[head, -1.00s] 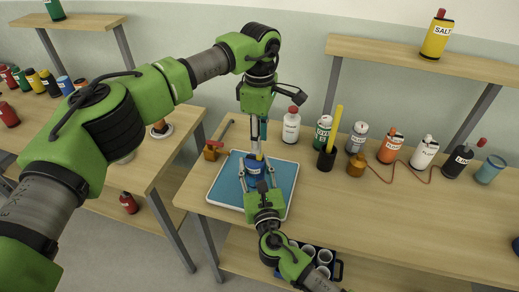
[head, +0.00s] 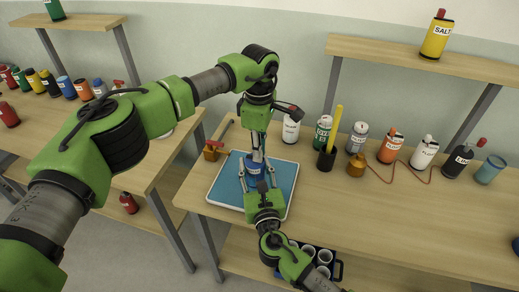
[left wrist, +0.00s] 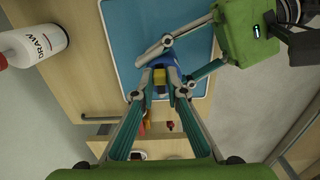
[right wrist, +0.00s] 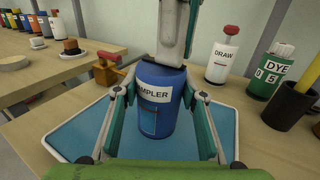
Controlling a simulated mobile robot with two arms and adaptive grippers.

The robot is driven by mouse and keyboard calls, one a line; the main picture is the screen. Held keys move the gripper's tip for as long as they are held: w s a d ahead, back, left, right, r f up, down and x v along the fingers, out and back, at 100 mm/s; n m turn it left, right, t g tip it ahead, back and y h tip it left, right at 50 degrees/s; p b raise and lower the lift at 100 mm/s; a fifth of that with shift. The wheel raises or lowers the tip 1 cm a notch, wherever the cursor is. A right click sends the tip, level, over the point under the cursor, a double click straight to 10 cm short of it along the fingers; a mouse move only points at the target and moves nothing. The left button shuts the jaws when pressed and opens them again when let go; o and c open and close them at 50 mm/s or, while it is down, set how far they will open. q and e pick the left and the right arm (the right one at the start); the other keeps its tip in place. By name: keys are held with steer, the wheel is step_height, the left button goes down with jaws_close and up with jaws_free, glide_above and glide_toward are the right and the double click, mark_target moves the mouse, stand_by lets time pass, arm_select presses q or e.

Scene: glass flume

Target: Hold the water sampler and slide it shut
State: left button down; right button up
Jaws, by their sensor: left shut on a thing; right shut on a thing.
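The water sampler (head: 254,168) is a blue cylinder standing upright on a blue tray (head: 226,186). In the right wrist view its white label, partly hidden, reads "MPLER" (right wrist: 158,94). My right gripper (right wrist: 161,103) is shut on the sampler's body, one finger on each side. My left gripper (head: 257,150) is directly above and points down. In the left wrist view its fingertips (left wrist: 160,94) are shut on a yellow and black top part (left wrist: 160,78) of the sampler. My left fingers hide much of the sampler's top in the right wrist view.
A white DRAW bottle (head: 291,126), a green DYE container (head: 322,130) and a black cup with a yellow stick (head: 326,158) stand right of the tray. An orange-brown object (head: 212,152) is at its left. The table's front right is clear.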

mark_target(249, 157)
arm_select(q)
steer(key=shift+w+a, duration=0.3)
steer(key=shift+a, duration=0.45)
steer(key=shift+w+a, duration=0.25)
steer(key=shift+a, duration=0.5)
steer(key=c, duration=2)
jaws_free()
arm_select(e)
steer(key=shift+d, duration=0.1)
arm_select(q)
steer(key=shift+d+r, duration=0.1)
step_height(249, 157, up, 12)
steer(key=shift+f, duration=0.1)
arm_select(e)
steer(key=o, duration=1.3)
